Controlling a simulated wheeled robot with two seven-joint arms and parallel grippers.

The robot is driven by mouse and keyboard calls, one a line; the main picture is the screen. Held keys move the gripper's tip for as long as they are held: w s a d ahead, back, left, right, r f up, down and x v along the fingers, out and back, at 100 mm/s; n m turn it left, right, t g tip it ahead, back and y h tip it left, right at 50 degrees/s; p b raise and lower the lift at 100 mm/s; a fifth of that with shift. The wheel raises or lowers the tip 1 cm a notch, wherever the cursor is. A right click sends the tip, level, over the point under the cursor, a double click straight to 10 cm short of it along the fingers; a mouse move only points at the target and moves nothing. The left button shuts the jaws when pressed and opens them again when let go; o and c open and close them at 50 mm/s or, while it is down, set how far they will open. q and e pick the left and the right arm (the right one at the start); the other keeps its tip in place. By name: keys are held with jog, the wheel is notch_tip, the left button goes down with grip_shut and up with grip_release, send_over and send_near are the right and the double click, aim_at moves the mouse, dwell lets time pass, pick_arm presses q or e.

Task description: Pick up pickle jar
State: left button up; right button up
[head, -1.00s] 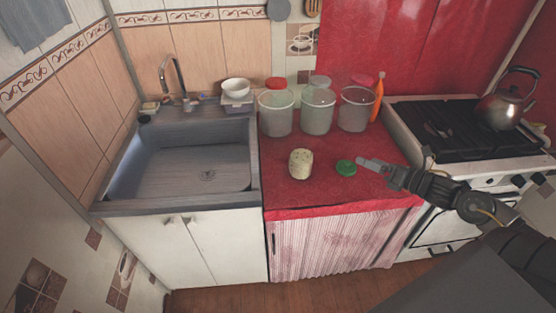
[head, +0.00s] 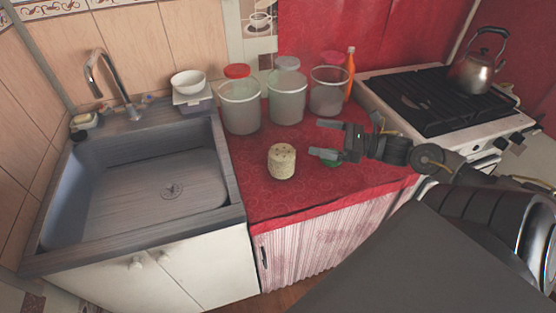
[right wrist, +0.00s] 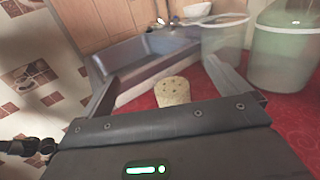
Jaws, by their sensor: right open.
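A short, pale, speckled cylinder (head: 282,161) stands upright on the red oilcloth counter; it is the small jar-like thing in front of my right gripper, but no label is readable. It also shows in the right wrist view (right wrist: 172,91), between and beyond the fingers. A green round thing (head: 332,163), like a lid, lies on the counter, partly hidden by my right gripper. My right gripper (head: 327,139) is open and empty, to the right of the cylinder, fingers pointing left towards it, not touching. My left gripper is not in view.
Three large clear lidded containers (head: 241,106) (head: 287,97) (head: 327,97) and an orange bottle (head: 350,75) stand behind. The sink (head: 150,185) is at left, the stove (head: 440,100) with a kettle (head: 480,72) at right. The counter's front left is clear.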

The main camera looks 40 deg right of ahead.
jog(key=b, duration=0.7)
send_near(295, 164)
jog(key=w+r, duration=0.1)
jog(key=w+a+r, duration=0.1)
jog(key=w+r, duration=0.1)
jog(key=shift+w+a+r, duration=0.15)
jog(key=shift+a+r, duration=0.05)
jog(key=shift+a, duration=0.15)
notch_tip(295, 164, down, 4)
jog(key=b, duration=0.4)
jog(key=shift+f+b, duration=0.15)
jog(key=shift+b, duration=0.2)
jog(key=shift+w+a, duration=0.2)
jog(key=shift+w, duration=0.05)
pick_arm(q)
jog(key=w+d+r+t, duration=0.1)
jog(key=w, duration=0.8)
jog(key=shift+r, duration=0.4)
pick_arm(e)
jog(key=shift+x, duration=2.45)
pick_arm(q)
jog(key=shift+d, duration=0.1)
pick_arm(e)
jog(key=shift+w, duration=0.15)
